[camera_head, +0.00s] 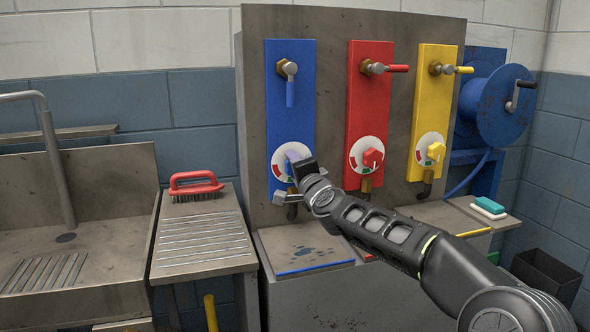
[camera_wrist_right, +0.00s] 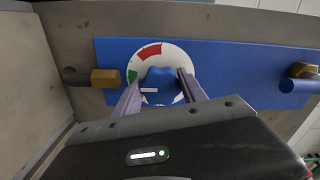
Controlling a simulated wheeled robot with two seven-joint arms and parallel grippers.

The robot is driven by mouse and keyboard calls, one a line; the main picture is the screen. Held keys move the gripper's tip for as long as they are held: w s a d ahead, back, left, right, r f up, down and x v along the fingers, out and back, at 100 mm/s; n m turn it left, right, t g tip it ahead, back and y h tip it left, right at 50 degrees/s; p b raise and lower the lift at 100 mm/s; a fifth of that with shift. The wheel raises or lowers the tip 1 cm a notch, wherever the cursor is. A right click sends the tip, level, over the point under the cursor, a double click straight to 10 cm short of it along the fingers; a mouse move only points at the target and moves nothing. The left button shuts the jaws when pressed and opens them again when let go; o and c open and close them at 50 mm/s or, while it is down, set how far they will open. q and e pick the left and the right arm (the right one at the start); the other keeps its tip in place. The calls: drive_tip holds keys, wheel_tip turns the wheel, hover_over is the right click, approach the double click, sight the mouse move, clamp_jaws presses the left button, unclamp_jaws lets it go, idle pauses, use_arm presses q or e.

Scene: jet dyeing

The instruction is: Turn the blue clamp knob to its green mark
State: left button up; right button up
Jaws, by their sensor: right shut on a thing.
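The blue clamp knob (camera_wrist_right: 160,86) sits on a round white dial (camera_wrist_right: 174,57) on the blue panel (camera_head: 290,100). My right gripper (camera_wrist_right: 160,90) is shut on the knob, with one finger on each side of it. A white pointer line (camera_wrist_right: 149,90) on the knob lies toward the green side in the wrist view. In the head view my right gripper (camera_head: 292,168) covers most of the knob. My left gripper is not in view.
A red panel (camera_head: 369,100) and a yellow panel (camera_head: 433,100) with their own levers and dials stand to the right. A blue hose reel (camera_head: 495,105) is beyond them. A red brush (camera_head: 195,186) lies on the ridged drainboard at left, beside the sink.

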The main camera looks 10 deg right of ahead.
drive_tip(key=o, duration=1.4)
drive_tip(key=shift+s+d+b, duration=0.15)
drive_tip(key=shift+s+b, duration=0.25)
drive_tip(key=shift+s, duration=1.6)
drive_tip(key=shift+s+d+b, duration=0.1)
drive_tip(key=shift+s+b, duration=0.3)
drive_tip(key=shift+s, duration=1.55)
